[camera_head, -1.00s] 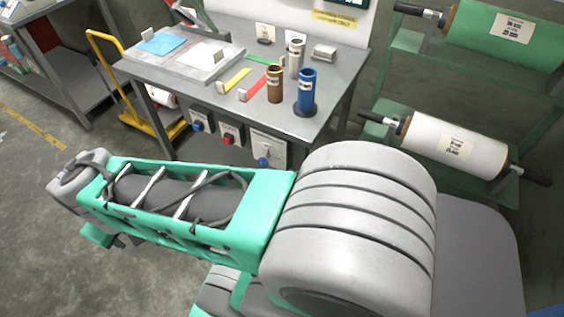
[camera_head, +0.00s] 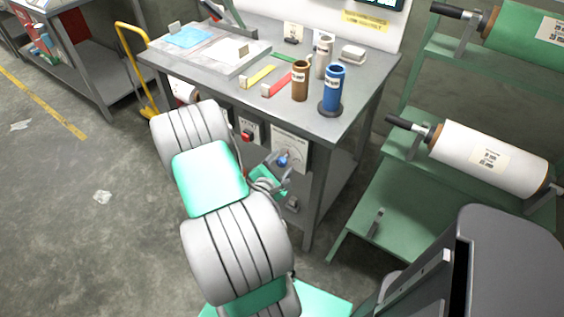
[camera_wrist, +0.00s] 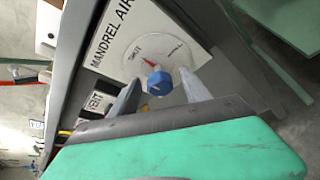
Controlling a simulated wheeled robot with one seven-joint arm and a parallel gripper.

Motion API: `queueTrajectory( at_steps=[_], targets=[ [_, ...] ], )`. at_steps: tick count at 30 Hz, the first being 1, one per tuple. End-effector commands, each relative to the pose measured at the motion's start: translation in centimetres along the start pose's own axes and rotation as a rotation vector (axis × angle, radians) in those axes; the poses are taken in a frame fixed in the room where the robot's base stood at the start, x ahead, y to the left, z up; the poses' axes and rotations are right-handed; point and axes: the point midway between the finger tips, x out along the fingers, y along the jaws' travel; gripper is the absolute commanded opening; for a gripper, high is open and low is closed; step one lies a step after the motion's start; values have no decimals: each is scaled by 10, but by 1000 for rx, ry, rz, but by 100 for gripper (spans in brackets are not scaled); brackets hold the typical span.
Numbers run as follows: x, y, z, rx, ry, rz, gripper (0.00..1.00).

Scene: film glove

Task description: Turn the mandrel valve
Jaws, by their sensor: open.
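The mandrel valve is a blue knob (camera_wrist: 159,83) on a white plate (camera_wrist: 116,50) lettered "MANDREL AIR", with a round dial and a small red mark. The dial has a "SHUT" label; the other label is too small to read surely. In the head view the knob (camera_head: 282,160) is on the front of the workbench, below the top. My gripper (camera_wrist: 160,78) is open, with one finger on each side of the knob in the wrist view. I cannot tell whether the fingers touch it. My arm hides part of the bench front.
The workbench (camera_head: 335,128) carries brown, blue and pale tubes near its right corner. Another control with a red knob (camera_head: 247,135) is left of the valve. A green rack (camera_head: 395,215) with film rolls stands at right. Open floor (camera_head: 80,230) lies at left.

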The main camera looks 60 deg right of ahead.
Motion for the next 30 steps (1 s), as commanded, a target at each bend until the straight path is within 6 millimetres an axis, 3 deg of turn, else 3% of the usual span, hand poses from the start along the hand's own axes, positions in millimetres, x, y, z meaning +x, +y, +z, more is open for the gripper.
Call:
queueTrajectory(
  at_steps=[4, 11, 30],
  targets=[
    [11, 0, 1, 1, -1, 1, 55],
    [11, 1, 0, 1, 0, 2, 54],
    [11, 0, 0, 2, 0, 1, 1]
  ],
)
